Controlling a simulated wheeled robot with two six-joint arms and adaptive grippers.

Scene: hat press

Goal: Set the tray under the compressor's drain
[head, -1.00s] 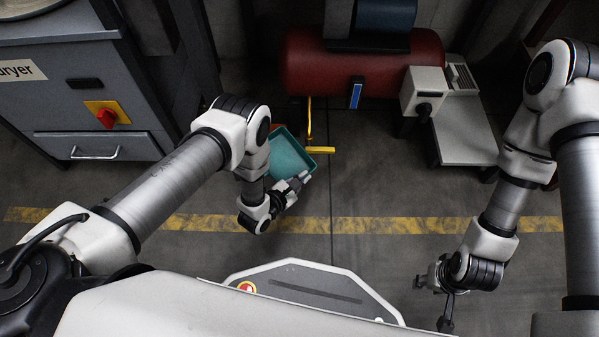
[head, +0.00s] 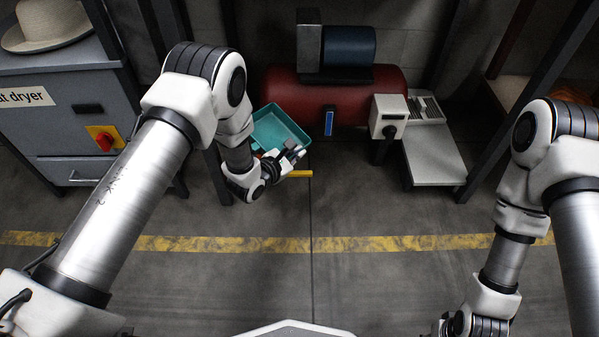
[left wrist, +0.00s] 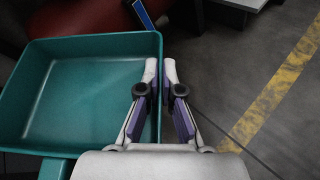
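The teal tray (head: 276,128) is held by my left gripper (head: 294,152) in front of the red compressor (head: 350,92). In the left wrist view, the two fingers (left wrist: 161,68) close on either side of the right wall of the tray (left wrist: 88,100). The tray looks empty. It appears raised off the floor and hides part of the compressor's left end.
A grey dryer cabinet (head: 60,118) with a red switch stands at the left, a hat (head: 48,27) on top. A grey bench (head: 432,155) is right of the compressor. A dark post rises beside it. The floor before the yellow line (head: 380,243) is clear.

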